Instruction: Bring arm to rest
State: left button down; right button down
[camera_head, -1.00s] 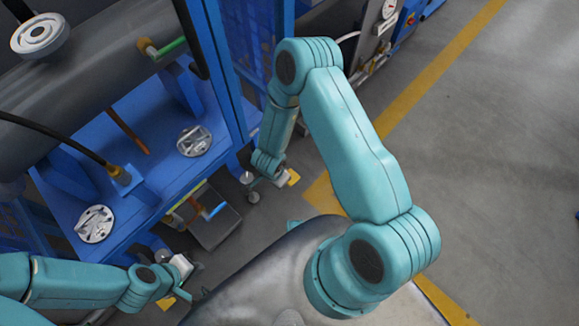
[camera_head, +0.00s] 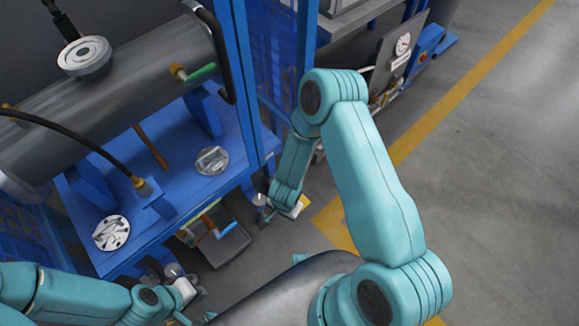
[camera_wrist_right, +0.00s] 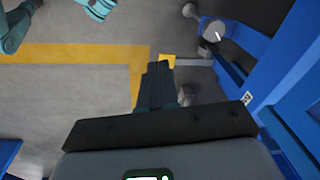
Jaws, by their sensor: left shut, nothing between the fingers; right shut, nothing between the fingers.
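My teal right arm reaches from the bottom right of the head view, bends at a high elbow and points down. Its gripper (camera_head: 266,206) hangs beside the blue frame, small in the picture. In the right wrist view the right gripper (camera_wrist_right: 158,68) has its dark fingers together, with nothing between them. My teal left arm comes in low from the left. Its gripper (camera_head: 196,292) is shut and empty, in front of the blue frame's lower edge. The left fingertips are small and hard to make out.
A blue frame (camera_head: 165,185) carries a grey cylindrical shell (camera_head: 125,85) and two round metal flanges (camera_head: 111,233) (camera_head: 212,161). A grey tray (camera_head: 228,246) with tools lies on the floor near both grippers. Open grey floor (camera_head: 500,190) lies right of the yellow line (camera_head: 460,85).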

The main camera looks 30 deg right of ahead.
jog(key=shift+r, duration=0.1)
notch_tip(320, 180, up, 12)
jog(key=n+p, duration=0.2)
jog(key=p, duration=0.7)
jog(key=s+a+r+n+g+y+p, duration=0.1)
jog(key=s+a+r+n+y, duration=0.3)
jog(key=s+n, duration=0.5)
jog(key=a+r+p, duration=0.1)
jog(key=a+r, duration=0.1)
jog(key=a, duration=0.1)
jog(key=shift+s+a+r+p, duration=0.2)
jog(key=shift+r+p, duration=0.05)
jog(key=shift+p, duration=0.05)
jog(key=shift+d, duration=0.2)
